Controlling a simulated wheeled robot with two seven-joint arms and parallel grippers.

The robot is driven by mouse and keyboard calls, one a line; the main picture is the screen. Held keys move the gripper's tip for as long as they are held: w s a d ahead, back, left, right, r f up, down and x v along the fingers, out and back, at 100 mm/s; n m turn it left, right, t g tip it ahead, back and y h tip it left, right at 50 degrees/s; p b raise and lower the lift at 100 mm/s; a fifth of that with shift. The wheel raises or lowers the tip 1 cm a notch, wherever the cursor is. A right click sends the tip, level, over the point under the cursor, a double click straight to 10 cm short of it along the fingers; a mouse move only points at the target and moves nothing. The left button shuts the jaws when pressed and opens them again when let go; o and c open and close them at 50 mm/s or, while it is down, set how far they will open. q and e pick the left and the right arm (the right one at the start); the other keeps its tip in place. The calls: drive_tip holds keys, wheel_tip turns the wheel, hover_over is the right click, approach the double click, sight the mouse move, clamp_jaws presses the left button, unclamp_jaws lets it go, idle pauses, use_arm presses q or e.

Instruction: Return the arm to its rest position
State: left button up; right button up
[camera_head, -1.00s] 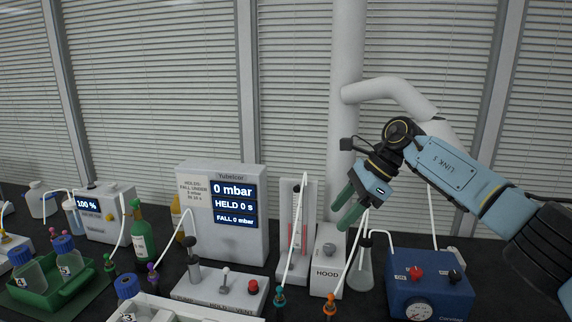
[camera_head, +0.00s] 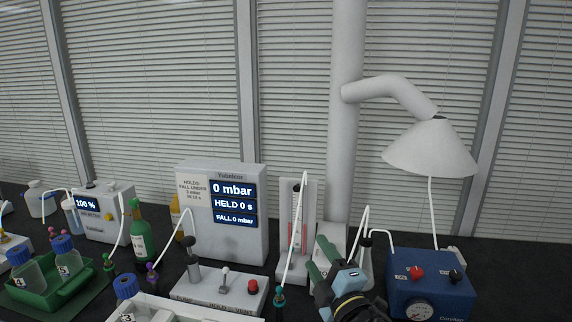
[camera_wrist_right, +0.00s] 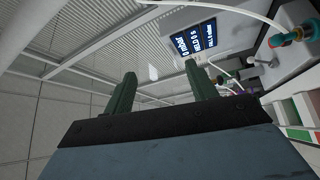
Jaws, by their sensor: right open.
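My right gripper (camera_head: 322,258) shows low at the centre right of the head view, in front of the white hood control box and the flask. Its two green fingers are apart with nothing between them. In the right wrist view the same open fingers (camera_wrist_right: 160,92) point up toward the blinds and the display box. The rest of my right arm is mostly below the picture's edge. My left gripper is not in view.
A display box (camera_head: 222,212) reads 0 mbar. A blue pump (camera_head: 428,283) stands right of my gripper, and a flask (camera_head: 366,268) stands close behind it. A white lamp-shaped hood (camera_head: 430,148) hangs above. A green tray (camera_head: 60,296) with bottles sits left.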

drive_tip(key=s+d+f+m+g+h, duration=0.7)
drive_tip(key=s+d+f+m, duration=0.4)
drive_tip(key=s+f+m, duration=0.3)
drive_tip(key=s+d+f+m+g, duration=0.2)
drive_tip(key=s+f+g, duration=0.15)
drive_tip(key=s, duration=0.65)
drive_tip(key=s+d+f+m+g, duration=0.25)
drive_tip(key=s+g, duration=0.25)
drive_tip(key=s, duration=0.6)
wheel_tip(320, 180, down, 28)
drive_tip(key=b, duration=0.5)
drive_tip(key=s+d+f+g+b, duration=0.1)
drive_tip(key=s+d+f+b, duration=0.1)
drive_tip(key=s+f, duration=0.6)
drive_tip(key=s+d+f+n+g+b, duration=0.1)
drive_tip(key=s+d+f+b, duration=0.2)
drive_tip(key=s+f, duration=0.6)
wheel_tip(320, 180, down, 5)
drive_tip(key=shift+r, duration=0.1)
